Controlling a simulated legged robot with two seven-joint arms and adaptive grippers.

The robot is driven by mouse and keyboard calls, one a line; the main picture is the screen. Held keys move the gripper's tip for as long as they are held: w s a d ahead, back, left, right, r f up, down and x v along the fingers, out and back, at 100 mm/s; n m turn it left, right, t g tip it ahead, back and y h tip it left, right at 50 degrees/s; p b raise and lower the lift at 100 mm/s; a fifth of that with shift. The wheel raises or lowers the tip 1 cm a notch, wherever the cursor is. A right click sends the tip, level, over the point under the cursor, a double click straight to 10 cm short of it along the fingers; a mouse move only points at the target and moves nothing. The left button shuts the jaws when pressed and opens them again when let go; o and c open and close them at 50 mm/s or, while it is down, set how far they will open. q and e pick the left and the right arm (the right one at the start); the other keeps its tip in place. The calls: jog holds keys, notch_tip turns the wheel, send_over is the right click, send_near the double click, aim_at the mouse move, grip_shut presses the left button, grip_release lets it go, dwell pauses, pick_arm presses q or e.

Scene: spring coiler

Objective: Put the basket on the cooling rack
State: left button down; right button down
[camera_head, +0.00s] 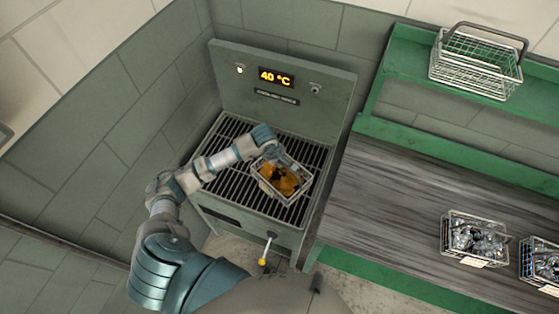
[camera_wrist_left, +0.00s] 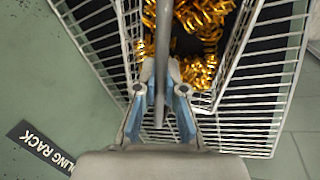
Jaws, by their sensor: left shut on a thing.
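The wire basket (camera_head: 263,186) holds shiny gold-orange coils and is over the slatted top of the cooling rack (camera_head: 234,135). Whether it rests on the slats or hangs just above them is hard to tell. My left gripper (camera_head: 277,156) is at the basket's upper side, shut on its grey handle. In the left wrist view, the gripper fingers (camera_wrist_left: 160,98) close around the handle bar (camera_wrist_left: 162,45), with the basket wall (camera_wrist_left: 236,50) and coils beyond. White slats of the rack (camera_wrist_left: 262,112) show beneath the basket. My right gripper is not in view.
The rack's back panel (camera_head: 325,100) carries a lit display reading 40 °C (camera_head: 276,77). A lever with a yellow knob (camera_head: 262,261) is at its front. At right are a wooden counter (camera_head: 390,200) with baskets of silvery parts (camera_head: 474,240) and a green shelf with an empty basket (camera_head: 475,65).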

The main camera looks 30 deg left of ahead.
aim_at(272, 175)
pick_arm(q)
jog(key=c, duration=1.3)
grip_release()
jog(key=shift+a, duration=0.25)
jog(key=shift+o, duration=0.2)
jog(key=shift+a, duration=0.1)
jog(key=shift+r, duration=0.2)
jog(key=b+v, duration=0.1)
jog(key=v, duration=1)
jog(key=shift+r, duration=0.3)
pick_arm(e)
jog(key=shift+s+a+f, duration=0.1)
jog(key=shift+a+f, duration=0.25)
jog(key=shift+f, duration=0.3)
pick_arm(q)
jog(key=shift+s, duration=0.15)
